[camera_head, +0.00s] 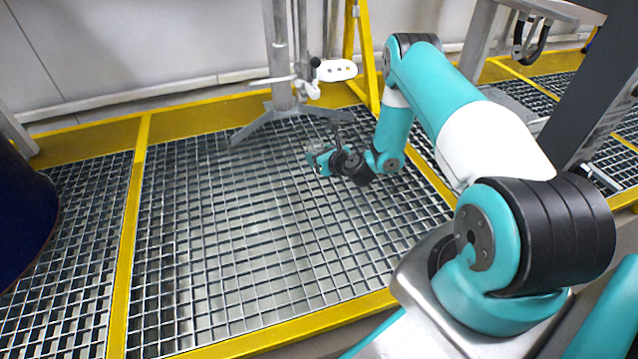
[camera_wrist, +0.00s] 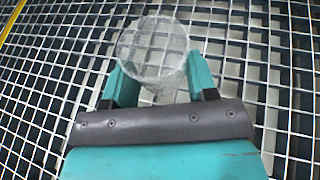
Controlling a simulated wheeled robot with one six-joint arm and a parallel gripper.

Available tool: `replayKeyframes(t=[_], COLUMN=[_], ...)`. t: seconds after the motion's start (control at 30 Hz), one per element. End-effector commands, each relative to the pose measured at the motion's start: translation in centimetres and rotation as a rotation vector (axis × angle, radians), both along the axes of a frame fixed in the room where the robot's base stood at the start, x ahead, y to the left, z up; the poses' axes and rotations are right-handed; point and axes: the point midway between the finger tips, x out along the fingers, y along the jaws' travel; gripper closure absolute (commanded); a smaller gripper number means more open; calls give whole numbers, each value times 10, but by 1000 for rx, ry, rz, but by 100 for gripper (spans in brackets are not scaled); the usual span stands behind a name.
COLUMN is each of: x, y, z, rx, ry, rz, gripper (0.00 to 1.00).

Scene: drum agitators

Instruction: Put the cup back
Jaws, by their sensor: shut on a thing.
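A clear, see-through cup (camera_wrist: 153,45) is between the two teal fingers of my gripper (camera_wrist: 160,82) in the wrist view. Its round rim faces the wrist camera, and the grating shows through it. My gripper is shut on the cup. In the head view, my gripper (camera_head: 318,160) is at the end of my teal arm, over the grating and in front of the metal stand. The cup is small and faint there, and I cannot make out its outline well.
A metal stand (camera_head: 283,60) with splayed feet and a white control box (camera_head: 336,70) is behind my gripper. Yellow frame beams (camera_head: 140,200) border the grating (camera_head: 230,250). A dark blue drum (camera_head: 22,215) stands at the left edge. The grating in the middle is clear.

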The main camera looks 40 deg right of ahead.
Motion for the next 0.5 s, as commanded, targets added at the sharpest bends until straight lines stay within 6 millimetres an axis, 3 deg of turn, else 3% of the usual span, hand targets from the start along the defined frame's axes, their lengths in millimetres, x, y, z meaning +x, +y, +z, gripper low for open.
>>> replayKeyframes(t=[0.03, 0.1, 0.37, 0.5], x=[0, 0, 0, 0], y=[0, 0, 0, 0], z=[-19, -30, -50, -73], rx=[1, 0, 0, 0], ry=[1, 0, 1, 1], rz=[0, 0, 1, 1], gripper=[71, 71, 71, 71])
